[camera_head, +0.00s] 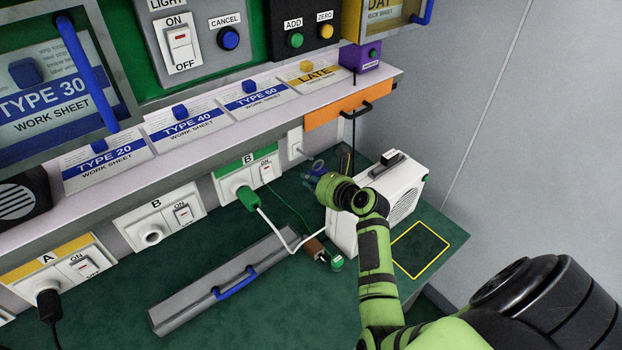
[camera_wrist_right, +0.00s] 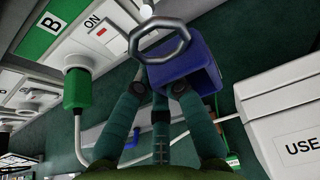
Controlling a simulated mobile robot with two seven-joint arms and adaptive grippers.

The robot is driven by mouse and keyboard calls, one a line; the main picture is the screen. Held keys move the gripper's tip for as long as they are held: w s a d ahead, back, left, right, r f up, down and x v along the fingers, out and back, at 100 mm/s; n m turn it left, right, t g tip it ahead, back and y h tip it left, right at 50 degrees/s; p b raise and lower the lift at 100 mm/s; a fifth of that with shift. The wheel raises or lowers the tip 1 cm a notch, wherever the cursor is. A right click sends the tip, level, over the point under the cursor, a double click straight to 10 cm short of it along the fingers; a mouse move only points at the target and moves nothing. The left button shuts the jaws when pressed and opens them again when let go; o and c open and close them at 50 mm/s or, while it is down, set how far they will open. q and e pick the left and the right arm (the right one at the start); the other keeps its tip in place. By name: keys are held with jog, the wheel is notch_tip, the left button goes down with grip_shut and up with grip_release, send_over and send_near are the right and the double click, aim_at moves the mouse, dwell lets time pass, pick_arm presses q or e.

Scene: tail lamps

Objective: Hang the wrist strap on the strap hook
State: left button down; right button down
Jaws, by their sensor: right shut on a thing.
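My right gripper (camera_head: 322,182) is at the back of the green bench, left of the white boxy machine. In the right wrist view the right gripper (camera_wrist_right: 158,90) is shut on a blue block-like piece with a grey metal ring, which I take for the wrist strap (camera_wrist_right: 188,68). The ring points away from the gripper, toward the wall. The strap (camera_head: 309,176) shows small and partly hidden in the head view. A small white wall plate (camera_head: 295,143) above it may bear the strap hook; the hook's shape is unclear. A pale round knob (camera_wrist_right: 148,11) shows just beyond the ring. My left gripper is out of view.
The white machine (camera_head: 403,188) stands close right of my gripper. A green plug (camera_head: 248,198) with a white cable sits in socket B on the left. A grey cover (camera_head: 215,283) with a blue handle lies on the bench. An orange drawer front (camera_head: 349,104) is above.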

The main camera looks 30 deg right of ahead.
dwell(0.4)
jog(key=shift+w, duration=0.15)
jog(key=shift+w+a, duration=0.1)
jog(key=shift+w, duration=1.25)
dwell(0.4)
jog(key=shift+w+a, duration=0.1)
jog(key=shift+w, duration=0.85)
jog(key=shift+f, duration=0.15)
jog(key=shift+f, duration=0.4)
